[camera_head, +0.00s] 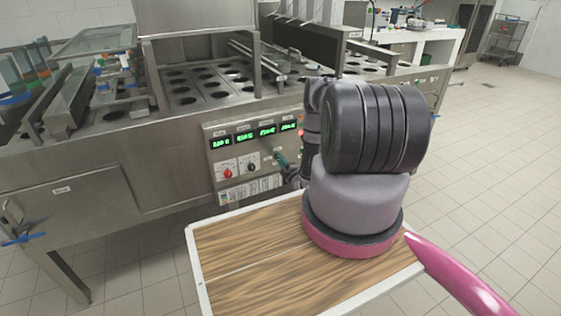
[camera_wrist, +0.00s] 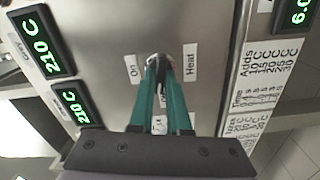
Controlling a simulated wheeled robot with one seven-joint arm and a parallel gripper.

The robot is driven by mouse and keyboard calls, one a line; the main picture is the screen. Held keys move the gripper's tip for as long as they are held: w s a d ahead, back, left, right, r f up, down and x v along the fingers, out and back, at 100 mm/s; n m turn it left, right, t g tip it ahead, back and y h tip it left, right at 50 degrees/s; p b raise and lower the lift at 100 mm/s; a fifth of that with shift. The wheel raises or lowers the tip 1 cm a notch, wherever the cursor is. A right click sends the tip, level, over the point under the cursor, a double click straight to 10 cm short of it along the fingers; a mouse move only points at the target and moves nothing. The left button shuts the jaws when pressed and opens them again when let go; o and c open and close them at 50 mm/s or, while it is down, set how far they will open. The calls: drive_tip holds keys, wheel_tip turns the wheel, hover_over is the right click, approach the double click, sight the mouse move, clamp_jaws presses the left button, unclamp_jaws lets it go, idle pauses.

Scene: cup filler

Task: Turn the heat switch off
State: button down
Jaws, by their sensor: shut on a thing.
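The heat switch (camera_wrist: 159,59) is a small metal switch on the steel control panel (camera_head: 258,150), between the labels "Off" (camera_wrist: 133,69) and "Heat" (camera_wrist: 190,65) in the wrist view. My gripper (camera_wrist: 161,66) has two teal fingers that converge at the switch and are shut on it. The fingertips cover most of the switch, so I cannot tell its exact position. In the head view my gripper (camera_head: 278,157) reaches the right part of the panel, below the green displays, and the switch is hidden there.
Several green displays (camera_head: 245,137) line the panel's top. A red knob (camera_head: 226,173) and a black knob (camera_head: 251,168) sit to the left of my gripper. The steel machine (camera_head: 70,190) extends to both sides. Open tiled floor (camera_head: 490,150) lies to the right.

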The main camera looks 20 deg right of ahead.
drive_tip(key=shift+s+f+n, duration=0.1)
drive_tip(key=shift+f+n, duration=0.05)
drive_tip(key=shift+n, duration=0.95)
drive_tip(key=c, duration=0.9)
unclamp_jaws()
drive_tip(key=s, duration=1)
drive_tip(key=shift+s+d, duration=0.2)
drive_tip(key=shift+s, duration=0.2)
